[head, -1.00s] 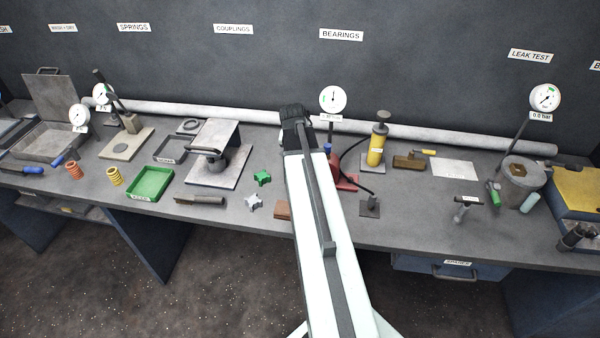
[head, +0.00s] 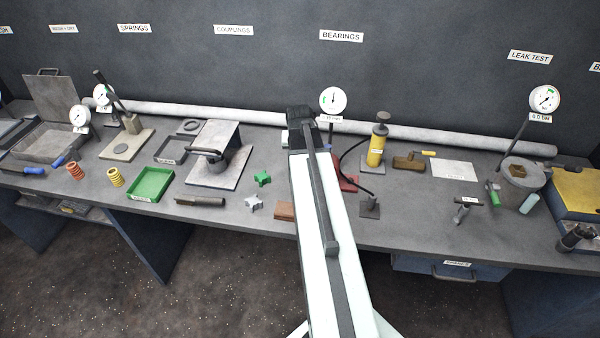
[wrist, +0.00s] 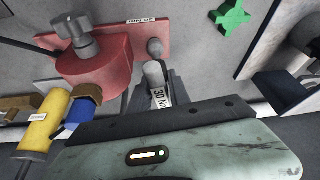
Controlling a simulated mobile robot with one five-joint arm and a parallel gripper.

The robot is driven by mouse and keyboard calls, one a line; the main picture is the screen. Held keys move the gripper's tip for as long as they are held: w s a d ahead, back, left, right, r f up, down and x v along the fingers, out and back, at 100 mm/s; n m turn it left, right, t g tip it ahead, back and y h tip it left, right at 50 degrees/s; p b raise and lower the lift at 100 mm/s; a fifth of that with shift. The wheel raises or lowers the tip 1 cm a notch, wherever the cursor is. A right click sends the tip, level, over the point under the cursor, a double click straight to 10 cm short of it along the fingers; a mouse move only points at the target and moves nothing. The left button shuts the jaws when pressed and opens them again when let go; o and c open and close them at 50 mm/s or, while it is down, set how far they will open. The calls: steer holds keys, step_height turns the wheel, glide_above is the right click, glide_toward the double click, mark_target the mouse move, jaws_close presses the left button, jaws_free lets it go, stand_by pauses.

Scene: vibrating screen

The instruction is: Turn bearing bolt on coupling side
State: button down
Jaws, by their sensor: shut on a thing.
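The red bearing housing (wrist: 95,68) stands on a red base plate in the wrist view, with a grey bolt (wrist: 85,45) upright on its top. In the head view my arm hides most of the red housing (head: 347,184). The tool's head is over the plate's right part, beside the housing. I cannot tell whether it touches a bolt there. In the head view my gripper (head: 301,120) is near the back of the bench.
A green star-shaped piece (wrist: 231,16) lies apart to the right. A round gauge (head: 333,99) stands behind my gripper.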

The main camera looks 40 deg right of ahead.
steer(key=shift+r+p, duration=2.05)
steer(key=shift+r, duration=0.2)
